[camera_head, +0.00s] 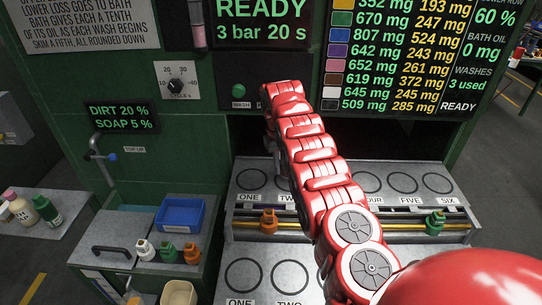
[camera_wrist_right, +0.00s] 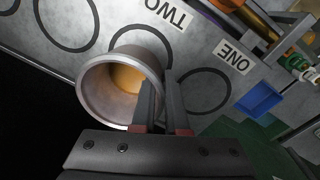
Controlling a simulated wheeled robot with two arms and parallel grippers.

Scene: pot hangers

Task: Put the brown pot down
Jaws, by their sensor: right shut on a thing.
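The pot (camera_wrist_right: 88,95) shows in the right wrist view with a greyish-brown wall and an orange-brown inside. It is tilted in that view, its open mouth partly toward the camera. My right gripper (camera_wrist_right: 162,88) is shut on its wall, one finger at the mouth and one outside. The pot is over or beside the circle marked TWO (camera_wrist_right: 142,42); I cannot tell whether it touches the deck. In the head view my red right arm reaches to the back row; the gripper (camera_head: 272,143) is mostly hidden there and the pot cannot be seen. My left gripper is not in view.
The back row has circles such as ONE (camera_head: 251,180) and SIX (camera_head: 434,184). A rail in front carries an orange clip (camera_head: 269,221) and a green clip (camera_head: 435,222). Small bottles (camera_head: 168,252) and a blue tray (camera_head: 180,214) stand at left. The green machine panel overhangs the back.

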